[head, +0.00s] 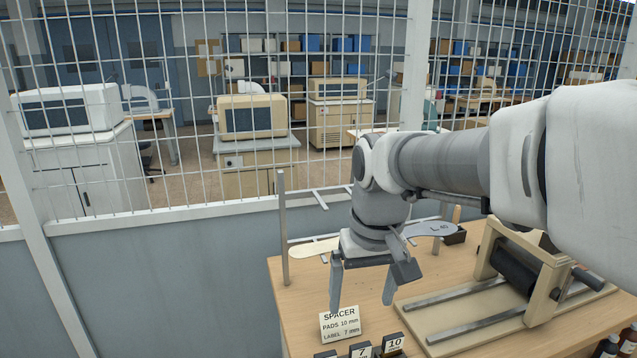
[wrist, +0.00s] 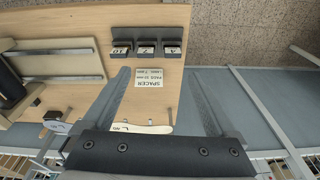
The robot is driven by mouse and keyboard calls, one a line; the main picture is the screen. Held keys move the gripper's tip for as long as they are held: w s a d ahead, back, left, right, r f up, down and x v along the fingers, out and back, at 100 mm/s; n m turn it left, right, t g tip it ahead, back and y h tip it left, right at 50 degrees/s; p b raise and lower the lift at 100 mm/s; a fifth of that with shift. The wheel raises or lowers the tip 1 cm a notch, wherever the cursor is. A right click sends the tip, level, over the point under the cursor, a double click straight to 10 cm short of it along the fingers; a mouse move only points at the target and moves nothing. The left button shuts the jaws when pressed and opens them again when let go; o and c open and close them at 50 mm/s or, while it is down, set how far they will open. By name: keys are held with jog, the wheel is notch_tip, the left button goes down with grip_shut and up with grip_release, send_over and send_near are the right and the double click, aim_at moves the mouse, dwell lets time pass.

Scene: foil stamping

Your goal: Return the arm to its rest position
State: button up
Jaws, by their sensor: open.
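My arm reaches in from the right in the head view and bends down over the wooden table (head: 296,298). My gripper (head: 362,302) points downward with its two fingers spread and nothing between them. It hangs above the table, behind the spacer sign (head: 340,324) in the picture. In the wrist view, the open gripper (wrist: 157,78) frames the same sign (wrist: 149,83) between its fingers, with bare wood around it.
Number blocks (head: 393,343) stand at the table's front; the wrist view shows three in a row (wrist: 147,49). A roller press (head: 515,265) on rails stands right. A cream paddle (head: 314,247) and grey paddle (head: 430,229) lie behind. A post (head: 283,230) and mesh fence (head: 190,215) bound the back.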

jog(key=s+d+m+t, duration=0.2)
jog(key=s+d, duration=0.5)
jog(key=s, duration=0.6)
jog(key=shift+f+t, duration=0.15)
jog(key=shift+t, duration=0.75)
